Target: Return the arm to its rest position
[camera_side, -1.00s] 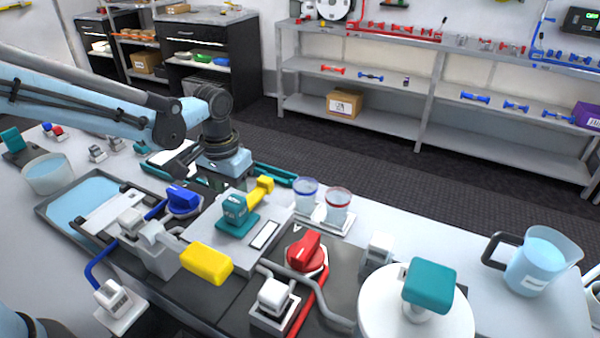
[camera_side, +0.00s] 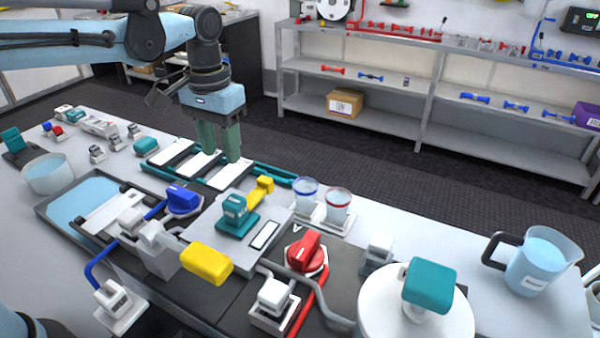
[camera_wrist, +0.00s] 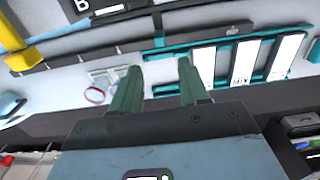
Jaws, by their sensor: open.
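My gripper (camera_side: 219,142) hangs pointing down above the teal rack with white panels (camera_side: 200,164) behind the proportioner station. Its two green fingers are apart with nothing between them. In the wrist view the gripper (camera_wrist: 157,84) is also open and empty, with pale table between the fingertips. The rack's white panels (camera_wrist: 245,62) show to the right of the fingers there. My arm is raised and comes in from the upper left. I cannot tell the exact height of the fingertips above the rack.
The station holds a blue knob (camera_side: 183,200), a teal-and-yellow valve (camera_side: 236,210), a yellow block (camera_side: 206,263) and a red knob (camera_side: 304,252). Two cups (camera_side: 337,203) stand right of the rack. A pitcher (camera_side: 540,262) stands far right. The space above the rack and aisle is free.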

